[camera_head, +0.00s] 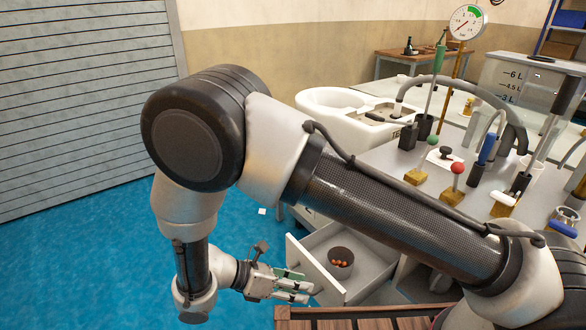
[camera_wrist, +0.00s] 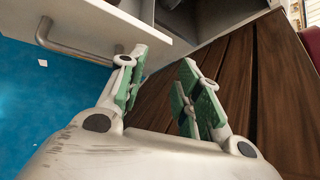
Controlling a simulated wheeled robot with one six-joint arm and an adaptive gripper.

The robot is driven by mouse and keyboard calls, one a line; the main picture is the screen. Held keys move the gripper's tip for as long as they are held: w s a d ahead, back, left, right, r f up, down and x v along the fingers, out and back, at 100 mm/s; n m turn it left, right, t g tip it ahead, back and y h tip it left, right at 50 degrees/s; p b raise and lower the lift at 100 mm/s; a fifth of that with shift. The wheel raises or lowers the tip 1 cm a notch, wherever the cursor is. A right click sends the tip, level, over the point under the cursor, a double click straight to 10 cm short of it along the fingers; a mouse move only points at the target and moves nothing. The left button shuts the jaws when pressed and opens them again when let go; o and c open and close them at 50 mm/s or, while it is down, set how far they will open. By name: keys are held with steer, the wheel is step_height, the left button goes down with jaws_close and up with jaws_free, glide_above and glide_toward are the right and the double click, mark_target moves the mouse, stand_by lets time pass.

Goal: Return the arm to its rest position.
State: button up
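My gripper (camera_head: 296,285) is at the end of my bent arm, low in front of the open white drawer (camera_head: 318,272) in the head view. In the wrist view my gripper (camera_wrist: 160,85) shows its two green-padded fingers spread apart with nothing between them. The drawer's grey bar handle (camera_wrist: 75,48) is just beyond the left finger. In the head view a dark pot (camera_head: 341,264) with several orange-brown round things stands in the drawer. My arm crosses the picture and hides part of the workbench.
A brown slatted wooden surface (camera_wrist: 245,90) lies right beside my gripper. Blue floor (camera_head: 90,255) is open at the left, before a grey shutter (camera_head: 80,90).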

steer(key=w+d+r+m+g+y, duration=0.2)
steer(key=d+r+m+y, duration=0.2)
steer(key=d+r+m, duration=0.5)
steer(key=w+d+r+m+g+y, duration=0.25)
steer(key=d+r+m, duration=0.3)
steer(key=r, duration=0.75)
steer(key=s+d+r+m+t+y, duration=0.2)
steer(key=s+d+r+m+t, duration=0.1)
steer(key=d+r, duration=0.5)
steer(key=s+d+r+m+t+y, duration=0.3)
steer(key=d+r+m, duration=0.4)
steer(key=d, duration=0.6)
steer(key=shift+s+r+m+t, duration=0.45)
steer(key=shift+s+m, duration=0.2)
steer(key=shift+s, duration=0.3)
